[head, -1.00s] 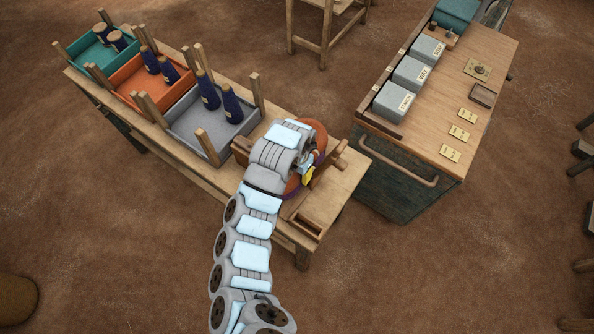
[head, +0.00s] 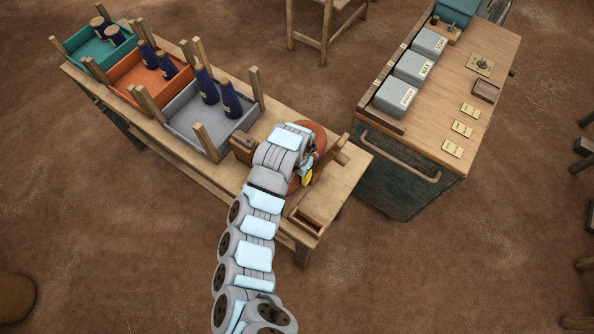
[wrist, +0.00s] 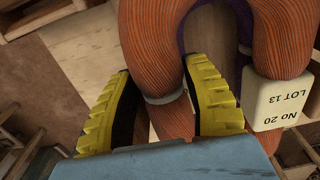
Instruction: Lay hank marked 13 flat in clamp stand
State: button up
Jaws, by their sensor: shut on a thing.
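The orange hank (wrist: 275,40) is a thick looped skein in the wrist view, with a white tag (wrist: 276,100) reading "No 20 LOT 13". My gripper (wrist: 160,78) has its yellow ribbed fingers on both sides of one strand and is shut on it. A pale tie band wraps that strand. In the head view the hank (head: 319,134) is at the wooden clamp stand (head: 243,148), largely hidden behind my gripper (head: 307,174). A purple surface shows inside the loop. I cannot tell whether the hank rests fully on the stand.
On the bench, teal (head: 72,50), orange (head: 122,75) and grey (head: 180,122) trays hold dark cones between upright posts. A small open wooden box (head: 318,222) sits at the front. A cabinet (head: 400,175) with lidded bins (head: 397,96) stands to the right, across a floor gap.

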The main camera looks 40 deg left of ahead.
jog(key=o, duration=1.3)
jog(key=shift+c, duration=0.2)
notch_tip(320, 180, up, 12)
jog(key=shift+s+r, duration=0.1)
